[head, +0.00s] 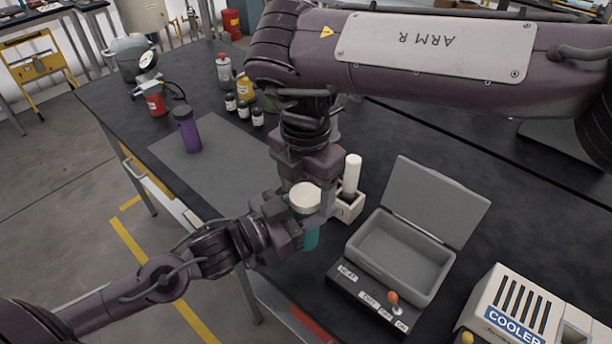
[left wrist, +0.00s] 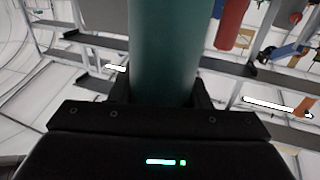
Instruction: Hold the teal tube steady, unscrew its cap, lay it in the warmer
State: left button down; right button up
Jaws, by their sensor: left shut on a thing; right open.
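The teal tube (head: 309,239) stands roughly upright in my left gripper (head: 303,226), which is shut on it. Its teal body also fills the middle of the left wrist view (left wrist: 163,50). A cream cap (head: 304,196) sits on top of the tube. My right gripper (head: 318,192) is open and points down at the cap; the arm hides part of it, and I cannot tell if the fingers touch the cap. The warmer (head: 400,256) is a grey box with its lid (head: 437,200) raised, and its inside looks empty.
A white cylinder in a cream holder (head: 347,206) stands close behind the tube. A white cooler (head: 520,310) is at the lower right. A purple bottle (head: 187,130) stands on a grey mat (head: 225,165). Small dark bottles (head: 244,110) and a red burner (head: 156,103) stand farther back.

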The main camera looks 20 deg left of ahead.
jog(key=shift+c, duration=0.2)
jog(key=c, duration=1)
jog(key=shift+o, duration=0.2)
jog(key=n, duration=0.6)
jog(key=shift+d+n, duration=0.1)
jog(key=shift+n, duration=0.2)
jog(key=o, duration=1.1)
jog(key=shift+a, duration=0.2)
